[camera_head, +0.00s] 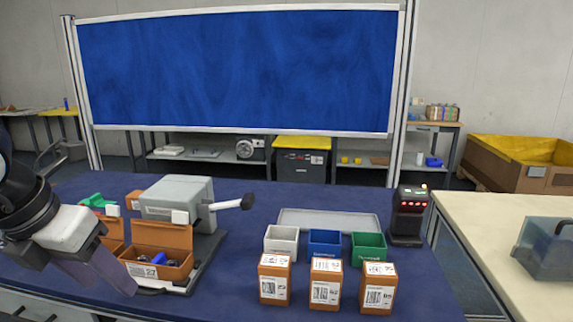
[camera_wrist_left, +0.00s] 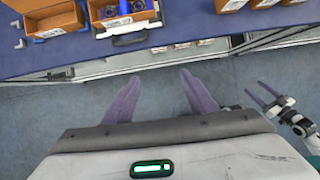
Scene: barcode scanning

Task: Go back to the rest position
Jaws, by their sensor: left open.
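My left gripper (camera_head: 122,280) is at the lower left, in front of the table's left part and close to an open orange box. In the left wrist view its two purple fingers (camera_wrist_left: 160,82) are spread apart with nothing between them, over the floor in front of the table edge. My right gripper (camera_wrist_left: 257,87) shows at the right of the left wrist view, its thin fingers apart and empty, also over the floor. It is not in the head view.
Three labelled orange boxes (camera_head: 325,291) stand before white, blue (camera_head: 325,243) and green bins. A black scanner (camera_head: 408,215) with red lights stands right. A grey machine (camera_head: 177,197) with a lever and an open orange box (camera_head: 163,237) are left. The blue tabletop's middle front is clear.

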